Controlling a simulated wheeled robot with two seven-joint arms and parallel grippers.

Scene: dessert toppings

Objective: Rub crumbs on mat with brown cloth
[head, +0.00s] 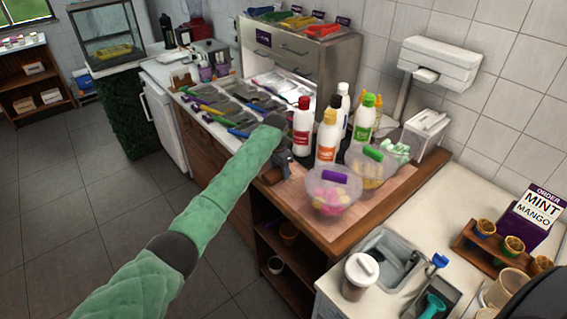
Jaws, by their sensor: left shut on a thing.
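A pinkish mat (377,208) lies on the wooden counter under bottles and lidded tubs. My left arm, in a green quilted sleeve, reaches in from the lower left. My left gripper (284,158) is at the mat's left edge, beside the bottles, and is small and partly hidden by the arm's end. It is shut on a small brown thing (270,176), which looks like the brown cloth and is at the counter's left edge. I cannot tell whether the cloth touches the mat. Crumbs are too small to make out. My right gripper is not in view.
Several sauce bottles (327,138) stand close right of the gripper. Two clear tubs, one with a purple-handled lid (335,176), stand in front. A tray of utensils (236,104) lies behind left. A sink (392,262) is at front right. The mat's front right part is clear.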

